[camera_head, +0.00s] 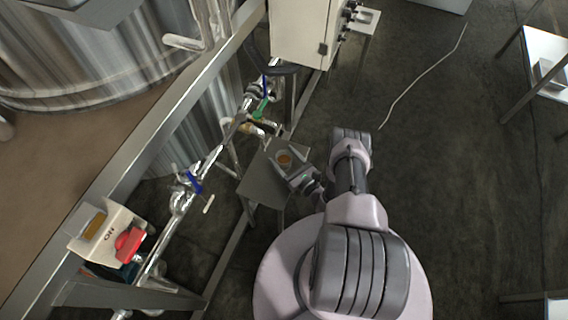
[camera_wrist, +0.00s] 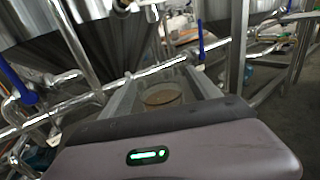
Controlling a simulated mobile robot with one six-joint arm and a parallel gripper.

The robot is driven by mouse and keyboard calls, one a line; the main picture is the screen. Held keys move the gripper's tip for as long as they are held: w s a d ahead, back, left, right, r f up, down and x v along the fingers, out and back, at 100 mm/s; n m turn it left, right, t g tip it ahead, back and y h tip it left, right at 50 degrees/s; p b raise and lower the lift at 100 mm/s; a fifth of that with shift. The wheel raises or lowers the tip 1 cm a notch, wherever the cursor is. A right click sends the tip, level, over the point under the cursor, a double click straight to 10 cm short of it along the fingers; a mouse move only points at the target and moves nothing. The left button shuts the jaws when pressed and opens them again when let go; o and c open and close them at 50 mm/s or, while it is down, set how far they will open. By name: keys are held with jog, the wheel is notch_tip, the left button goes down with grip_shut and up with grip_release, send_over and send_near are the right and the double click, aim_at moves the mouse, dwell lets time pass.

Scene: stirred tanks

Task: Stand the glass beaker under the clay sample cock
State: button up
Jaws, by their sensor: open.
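The glass beaker (camera_head: 285,159) is clear with a brownish round patch in it, and stands at the grey plate's far edge. It also shows in the wrist view (camera_wrist: 164,97), between my fingers. My gripper (camera_head: 283,162) is open, with one finger on each side of the beaker; I cannot tell whether they touch it. Valves with blue, green and tan-orange parts sit along the pipe beyond the plate. A small tan-orange part (camera_head: 270,127) near the plate may be the clay sample cock, but it is too small to tell.
The grey plate (camera_head: 256,186) is small and mostly bare. A steel pipe with a blue-handled valve (camera_head: 194,182) runs along its left. A red stop button (camera_head: 129,243) is at lower left, and a pale cabinet (camera_head: 300,32) stands beyond. The floor at right is open, crossed by a pale line.

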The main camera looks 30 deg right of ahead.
grip_shut()
jog(key=shift+r, duration=0.15)
